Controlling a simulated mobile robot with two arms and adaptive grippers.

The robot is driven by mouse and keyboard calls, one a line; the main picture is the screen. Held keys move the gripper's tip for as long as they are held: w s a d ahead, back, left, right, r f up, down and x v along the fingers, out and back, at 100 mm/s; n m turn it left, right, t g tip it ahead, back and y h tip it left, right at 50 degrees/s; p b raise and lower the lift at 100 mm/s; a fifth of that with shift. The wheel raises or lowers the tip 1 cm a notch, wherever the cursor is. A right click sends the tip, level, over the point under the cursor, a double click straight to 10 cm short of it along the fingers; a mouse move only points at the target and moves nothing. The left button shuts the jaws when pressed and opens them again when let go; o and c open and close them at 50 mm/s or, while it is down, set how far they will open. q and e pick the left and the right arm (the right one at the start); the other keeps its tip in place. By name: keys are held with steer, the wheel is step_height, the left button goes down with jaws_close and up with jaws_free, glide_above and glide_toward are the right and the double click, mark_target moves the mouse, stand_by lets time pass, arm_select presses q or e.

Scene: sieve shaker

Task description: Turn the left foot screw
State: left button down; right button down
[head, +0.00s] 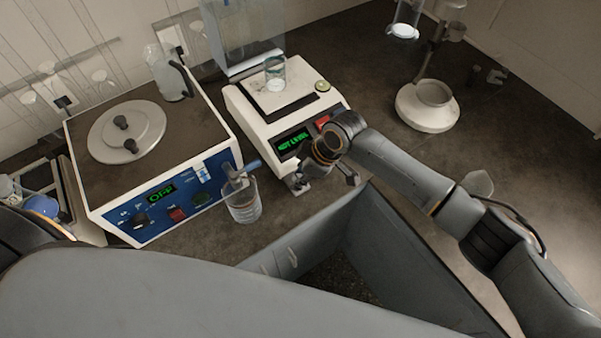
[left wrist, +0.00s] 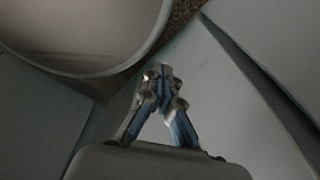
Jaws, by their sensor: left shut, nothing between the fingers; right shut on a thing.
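The white balance (head: 249,115) stands on the bench with a green display (head: 292,142) that reads NOT LEVEL. My right gripper (head: 298,183) reaches to its front left corner, fingers low, and is shut on the left foot screw, which the fingers mostly hide. The right foot screw (head: 352,178) shows at the front right corner, free of the gripper. A glass beaker (head: 275,75) stands on the balance pan. My left gripper (left wrist: 160,78) is shut and empty in the left wrist view, over grey surfaces, away from the balance; the head view does not show it.
A box-shaped device (head: 190,130) with a blue panel and OFF display stands left of the balance. A glass beaker (head: 243,205) stands just left of my right gripper. A white round-based stand (head: 425,112) is at the right. The bench between it and the balance is clear.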

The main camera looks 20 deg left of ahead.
steer(key=m+p, duration=0.1)
steer(key=m+t+p, duration=0.1)
steer(key=p, duration=0.1)
steer(key=shift+s+r+m, duration=0.15)
steer(key=shift+r+m, duration=0.1)
steer(key=shift+m, duration=0.05)
steer(key=shift+f+m+t+p, duration=0.15)
steer(key=shift+m+t+p, duration=0.35)
steer(key=shift+m+p, duration=0.7)
steer(key=c, duration=1)
jaws_free()
steer(key=shift+h, duration=0.3)
steer(key=v, duration=1.2)
